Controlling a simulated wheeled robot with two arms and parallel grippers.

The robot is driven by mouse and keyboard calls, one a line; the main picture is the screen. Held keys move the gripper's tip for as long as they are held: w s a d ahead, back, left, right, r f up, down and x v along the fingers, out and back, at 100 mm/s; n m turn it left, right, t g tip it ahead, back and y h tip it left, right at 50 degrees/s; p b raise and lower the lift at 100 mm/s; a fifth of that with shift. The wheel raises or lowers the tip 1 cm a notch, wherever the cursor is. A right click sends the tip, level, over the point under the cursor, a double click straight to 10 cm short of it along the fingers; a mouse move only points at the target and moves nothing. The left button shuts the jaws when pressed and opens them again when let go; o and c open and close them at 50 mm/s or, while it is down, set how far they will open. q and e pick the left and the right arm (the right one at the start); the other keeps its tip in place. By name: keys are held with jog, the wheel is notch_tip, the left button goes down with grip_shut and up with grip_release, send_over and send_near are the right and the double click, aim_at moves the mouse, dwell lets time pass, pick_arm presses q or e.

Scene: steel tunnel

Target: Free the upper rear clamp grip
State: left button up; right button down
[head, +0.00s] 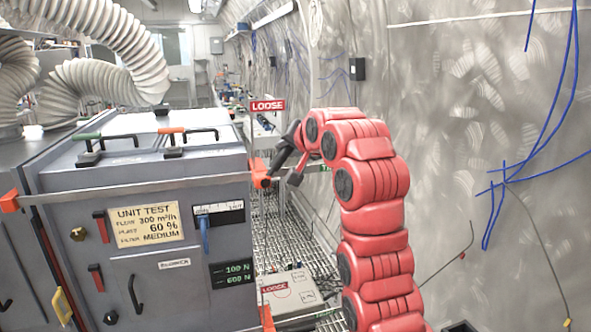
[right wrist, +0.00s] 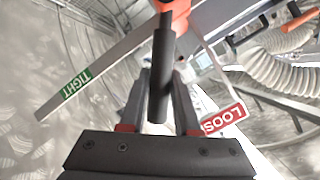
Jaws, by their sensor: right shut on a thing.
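The upper rear clamp grip (right wrist: 162,75) is a black cylindrical handle below an orange joint (right wrist: 181,8) in the right wrist view. My right gripper (right wrist: 161,90) has one finger on each side of it and is shut on it. In the head view, my right gripper (head: 282,165) reaches the orange clamp part (head: 260,174) at the right end of the unit's upper bar (head: 140,188); the grip is mostly hidden there. A red LOOSE sign (right wrist: 224,118) and a green TIGHT sign (right wrist: 77,83) flank the grip. My left gripper is out of view.
The grey test unit (head: 165,255) fills the left side, with ribbed hoses (head: 115,80) behind. Another orange clamp part (head: 10,201) is at the bar's left end. A metal grating floor (head: 285,235) runs beside the unit. The steel wall (head: 470,130) with blue cables is to the right.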

jog(key=shift+s+a+r+n+h+b, duration=0.15)
jog(key=shift+a+n+h+b, duration=0.2)
jog(key=shift+a+b, duration=0.1)
jog(key=shift+s+a+r+n+h+b, duration=0.15)
jog(key=shift+a+n+h+b, duration=0.1)
jog(key=shift+a+n+b, duration=0.15)
jog(key=shift+s+a+r+n+t+h+b, duration=0.1)
jog(key=shift+a+r+n+t+h+b, duration=0.25)
jog(key=shift+b, duration=0.2)
jog(key=shift+r, duration=0.1)
jog(key=c, duration=0.6)
grip_release()
jog(key=shift+a, duration=0.15)
